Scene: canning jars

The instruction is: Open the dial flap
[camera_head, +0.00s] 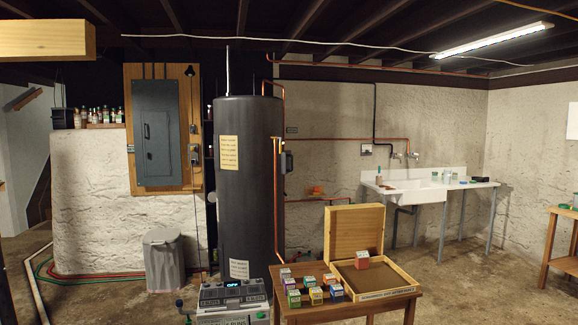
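A tall dark cylindrical tank (247,185) stands left of centre, with one paper note (228,152) on its upper front and another low down. A small dark box-like part (287,162) sits at the tank's right side. It may be the dial flap, but it is too small to tell, and I cannot see whether it is open. No dial is clearly visible. Neither of my grippers is in view.
A wooden table (340,305) in front carries several small coloured boxes (310,283) and an open wooden case (377,292). A device with a lit display (232,295) stands at the tank's foot. A grey bin (163,260) is left.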

